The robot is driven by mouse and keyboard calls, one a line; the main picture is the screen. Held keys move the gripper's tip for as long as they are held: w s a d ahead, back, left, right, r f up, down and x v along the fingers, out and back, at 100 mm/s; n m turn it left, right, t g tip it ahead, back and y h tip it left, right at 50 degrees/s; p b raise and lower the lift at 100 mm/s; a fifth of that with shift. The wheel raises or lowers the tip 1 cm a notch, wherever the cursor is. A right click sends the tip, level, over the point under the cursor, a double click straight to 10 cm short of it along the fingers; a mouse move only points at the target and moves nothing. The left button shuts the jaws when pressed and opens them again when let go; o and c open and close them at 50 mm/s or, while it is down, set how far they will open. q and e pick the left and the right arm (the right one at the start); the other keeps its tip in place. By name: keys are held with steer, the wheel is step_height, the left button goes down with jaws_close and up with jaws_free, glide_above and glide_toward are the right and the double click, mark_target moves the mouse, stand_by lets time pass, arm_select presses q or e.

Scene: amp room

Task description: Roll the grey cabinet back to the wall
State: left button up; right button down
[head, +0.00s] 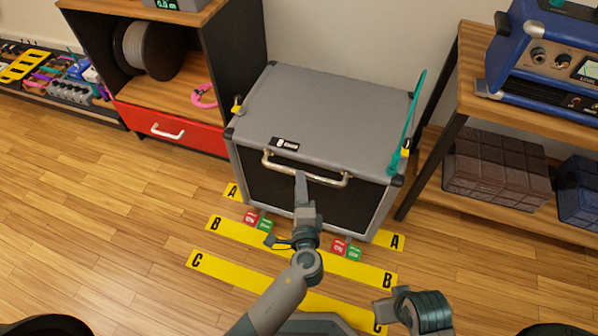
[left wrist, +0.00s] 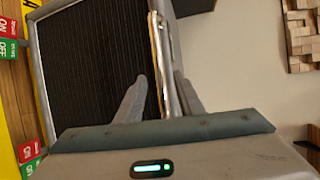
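The grey cabinet (head: 335,105) stands upright between two shelf units, its back side toward the wall (head: 345,35). Its dark front (head: 262,182) and metal handle (head: 335,181) face me; its lower front covers the middle of tape line A (head: 233,192). Red and green ON/OFF tags (head: 347,250) show at its front feet. My left gripper (head: 301,182) is at the handle. In the left wrist view its fingers (left wrist: 160,98) stand either side of the handle bar (left wrist: 157,50), with a gap at the left finger. My right arm shows at the lower right; its fingers are unclear.
A wooden shelf with a red drawer (head: 170,128) stands close on the left. A wooden rack (head: 520,115) with a blue device (head: 545,55) stands on the right. A teal upright strip (head: 407,125) is at the cabinet's right side. Tape lines B (head: 225,228) and C (head: 225,268) cross clear floor.

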mark_target(319, 166)
arm_select(q)
steer(key=shift+w+a+f, duration=0.1)
steer(key=shift+w+f, duration=0.1)
steer(key=shift+w, duration=0.7)
steer(key=shift+w+a+f, duration=0.1)
steer(key=shift+w+f, duration=0.05)
steer(key=shift+w, duration=0.7)
steer(key=shift+w+f, duration=0.2)
steer(key=shift+w, duration=0.7)
jaws_close()
